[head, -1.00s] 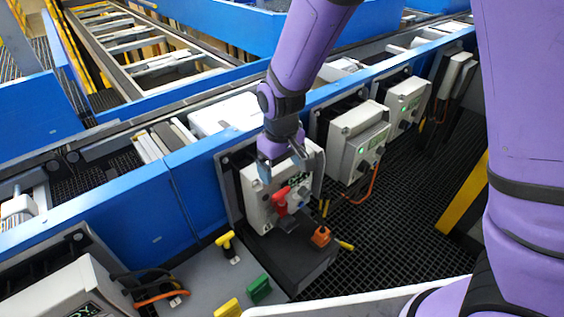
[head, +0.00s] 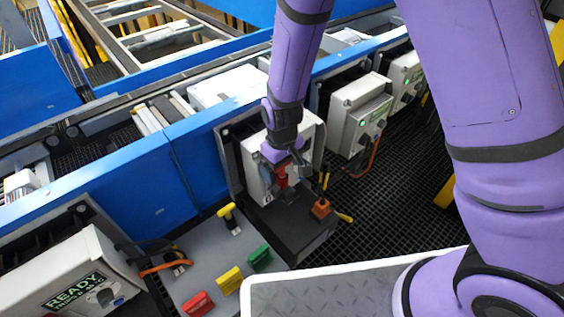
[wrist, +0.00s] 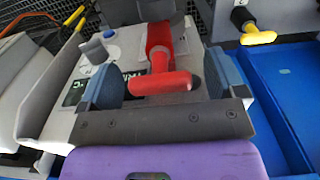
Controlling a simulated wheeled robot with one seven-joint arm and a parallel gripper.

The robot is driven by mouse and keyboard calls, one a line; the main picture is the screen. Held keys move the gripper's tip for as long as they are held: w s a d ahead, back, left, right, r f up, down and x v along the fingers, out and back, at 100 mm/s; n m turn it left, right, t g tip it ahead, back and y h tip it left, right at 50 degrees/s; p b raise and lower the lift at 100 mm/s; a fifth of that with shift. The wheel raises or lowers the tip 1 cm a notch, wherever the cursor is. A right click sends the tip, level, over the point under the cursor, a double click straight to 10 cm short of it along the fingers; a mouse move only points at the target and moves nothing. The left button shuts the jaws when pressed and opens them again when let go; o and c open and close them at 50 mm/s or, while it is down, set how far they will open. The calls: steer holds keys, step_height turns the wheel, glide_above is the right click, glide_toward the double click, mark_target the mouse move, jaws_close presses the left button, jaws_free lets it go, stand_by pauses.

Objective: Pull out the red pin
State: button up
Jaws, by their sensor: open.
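The red pin (head: 281,180) is on the front of a light grey control box (head: 308,139), above a black block. In the wrist view the red pin (wrist: 160,84) has a T-shaped handle with its crossbar toward me. My gripper (head: 279,168) is at the box front and partly hides the pin in the head view. In the wrist view my gripper (wrist: 165,80) is open, with one blue-grey finger on each side of the red handle. Gaps show between the fingers and the handle. The box label is partly hidden.
A blue knob (wrist: 110,33) sits beside the pin. An orange connector (head: 320,209) is on the black block. Another grey box (head: 359,117) is to the right.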

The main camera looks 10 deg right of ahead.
steer(key=c, duration=1)
steer(key=shift+r, duration=2.95)
steer(key=shift+r, duration=1.95)
